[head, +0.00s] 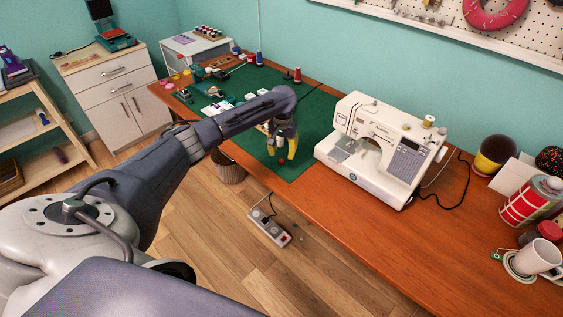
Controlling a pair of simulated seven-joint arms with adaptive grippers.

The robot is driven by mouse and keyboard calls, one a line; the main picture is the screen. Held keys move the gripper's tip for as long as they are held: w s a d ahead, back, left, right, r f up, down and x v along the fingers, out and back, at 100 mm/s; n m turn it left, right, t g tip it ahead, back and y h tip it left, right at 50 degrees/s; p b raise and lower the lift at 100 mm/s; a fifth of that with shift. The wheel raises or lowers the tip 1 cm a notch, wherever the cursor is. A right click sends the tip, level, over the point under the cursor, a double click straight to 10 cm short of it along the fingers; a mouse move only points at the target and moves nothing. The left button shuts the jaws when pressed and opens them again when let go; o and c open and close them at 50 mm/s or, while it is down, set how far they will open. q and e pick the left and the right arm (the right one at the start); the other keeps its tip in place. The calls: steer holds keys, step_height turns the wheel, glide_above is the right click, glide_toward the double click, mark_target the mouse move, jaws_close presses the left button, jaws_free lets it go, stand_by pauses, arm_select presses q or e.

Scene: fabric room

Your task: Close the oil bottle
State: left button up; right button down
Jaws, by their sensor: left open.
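My left gripper (282,148) is open and points down over the front right part of the green cutting mat (318,112). A small red round thing (281,161) shows just below its fingertips; it is too small to tell whether it is a cap. I cannot pick out the oil bottle for certain; the gripper and forearm hide part of the mat. My right gripper is not in view.
A white sewing machine (383,148) stands on the wooden table (345,222) right of the gripper. Thread spools (259,58) and small items lie toward the mat's back left. A red-white can (530,201) and white mug (537,257) stand at far right. The table's front middle is clear.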

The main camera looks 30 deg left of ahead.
mark_target(281, 160)
arm_select(q)
steer(key=shift+f, duration=0.1)
steer(key=shift+w+a+f, duration=0.1)
steer(key=shift+a+f, duration=0.05)
steer(key=shift+f, duration=1.1)
steer(key=shift+a+f, duration=0.15)
steer(key=shift+f, duration=1.1)
jaws_close()
